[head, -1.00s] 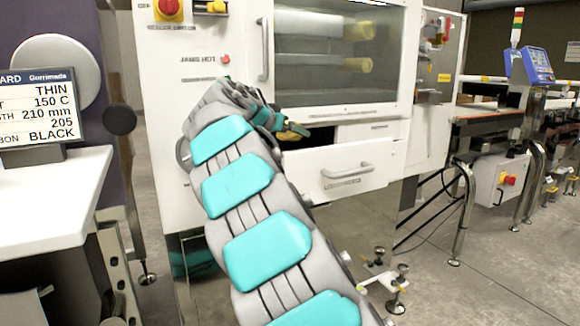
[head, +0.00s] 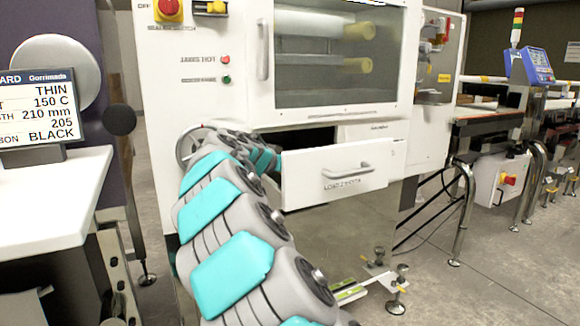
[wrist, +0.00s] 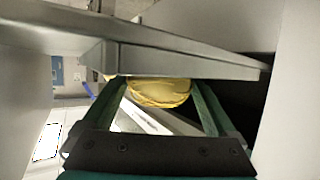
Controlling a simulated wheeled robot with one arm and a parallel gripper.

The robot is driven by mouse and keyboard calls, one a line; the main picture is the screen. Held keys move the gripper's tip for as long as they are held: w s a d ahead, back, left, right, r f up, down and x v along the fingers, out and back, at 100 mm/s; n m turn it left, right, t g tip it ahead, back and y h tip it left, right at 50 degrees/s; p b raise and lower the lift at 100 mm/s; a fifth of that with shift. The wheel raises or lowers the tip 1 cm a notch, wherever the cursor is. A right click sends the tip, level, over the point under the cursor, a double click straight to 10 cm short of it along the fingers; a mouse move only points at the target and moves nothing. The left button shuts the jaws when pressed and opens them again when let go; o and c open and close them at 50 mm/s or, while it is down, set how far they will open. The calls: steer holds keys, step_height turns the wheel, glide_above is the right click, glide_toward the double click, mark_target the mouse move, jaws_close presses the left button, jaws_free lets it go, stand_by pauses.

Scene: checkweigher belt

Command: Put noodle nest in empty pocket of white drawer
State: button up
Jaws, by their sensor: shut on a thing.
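The white drawer (head: 336,187) stands pulled out of the white machine, with a dark gap behind its front. My arm reaches to the drawer's left end, and my gripper is hidden there in the head view. In the wrist view my gripper (wrist: 158,84) is shut on the yellow, rounded noodle nest (wrist: 160,94), with a green finger on each side. A pale metal edge passes close in front of the fingertips and cuts off the nest's upper part. The pockets of the drawer, including the empty one, cannot be made out.
Above the drawer is a machine window (head: 335,60) with a vertical handle (head: 263,50) at its left. A white counter (head: 50,195) with a display (head: 38,105) stands at the left. Open floor (head: 480,280) lies at the lower right.

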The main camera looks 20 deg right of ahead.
steer(key=shift+f, duration=0.15)
steer(key=o, duration=1.1)
steer(key=shift+a+r, duration=0.1)
steer(key=shift+r, duration=0.25)
steer(key=v, duration=1.1)
steer(key=shift+s+a+b, duration=0.3)
steer(key=shift+b, duration=0.15)
